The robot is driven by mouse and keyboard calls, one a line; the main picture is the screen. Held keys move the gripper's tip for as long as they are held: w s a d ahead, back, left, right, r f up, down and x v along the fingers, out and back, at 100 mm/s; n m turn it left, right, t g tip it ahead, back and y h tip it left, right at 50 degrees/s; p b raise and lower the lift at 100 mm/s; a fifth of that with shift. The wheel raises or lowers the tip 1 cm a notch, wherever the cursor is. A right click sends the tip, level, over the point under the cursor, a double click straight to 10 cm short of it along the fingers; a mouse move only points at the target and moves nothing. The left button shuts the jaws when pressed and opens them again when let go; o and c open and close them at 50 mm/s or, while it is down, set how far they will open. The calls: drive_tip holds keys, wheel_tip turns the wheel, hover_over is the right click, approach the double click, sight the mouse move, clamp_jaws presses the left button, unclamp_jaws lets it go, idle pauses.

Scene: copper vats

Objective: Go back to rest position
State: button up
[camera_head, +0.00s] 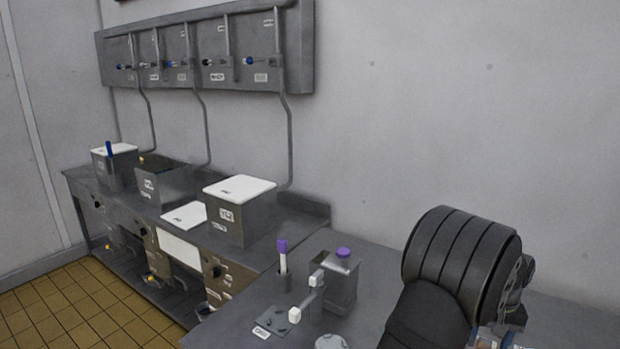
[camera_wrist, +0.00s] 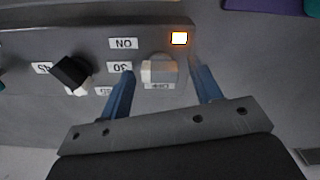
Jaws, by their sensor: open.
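My gripper (camera_wrist: 162,74) shows in the wrist view as two blue fingers, spread open. A pale grey knob (camera_wrist: 158,70) on a dark grey panel (camera_wrist: 220,45) shows between the fingers, with visible gaps on both sides. Nothing is held. How far the fingertips are from the panel is hard to tell. In the head view my dark arm stands at the lower right, and the gripper's fingers cannot be made out there.
A black knob (camera_wrist: 72,74) and a lit orange lamp (camera_wrist: 179,38) flank the pale knob. In the head view, lidded metal vats (camera_head: 240,215) stand on the bench. A purple-capped container (camera_head: 338,280) and purple-handled tool (camera_head: 282,258) stand left of my arm. Pipes (camera_head: 289,140) run along the wall.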

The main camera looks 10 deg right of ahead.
drive_tip(key=shift+n, duration=1.2)
drive_tip(key=shift+r+n, duration=0.3)
drive_tip(key=shift+r, duration=0.1)
wheel_tip(320, 180, up, 13)
drive_tip(key=shift+r, duration=0.2)
drive_tip(key=a+r+m+t+h, duration=0.1)
drive_tip(key=a+r, duration=0.2)
drive_tip(key=a, duration=0.9)
drive_tip(key=a+r+t+h, duration=0.1)
drive_tip(key=a+r, duration=0.1)
drive_tip(key=a, duration=1.1)
drive_tip(key=s+a+f+t, duration=0.1)
drive_tip(key=s+a+f, duration=0.3)
drive_tip(key=a, duration=0.3)
drive_tip(key=s+a+f+t, duration=0.1)
drive_tip(key=s+a+f, duration=0.3)
drive_tip(key=s+a, duration=0.1)
drive_tip(key=s+a+f+m+t, duration=0.1)
drive_tip(key=s+a+f, duration=0.3)
drive_tip(key=a, duration=0.4)
drive_tip(key=shift+s+a+f, duration=0.2)
drive_tip(key=shift+s+a, duration=0.1)
drive_tip(key=shift+s, duration=0.2)
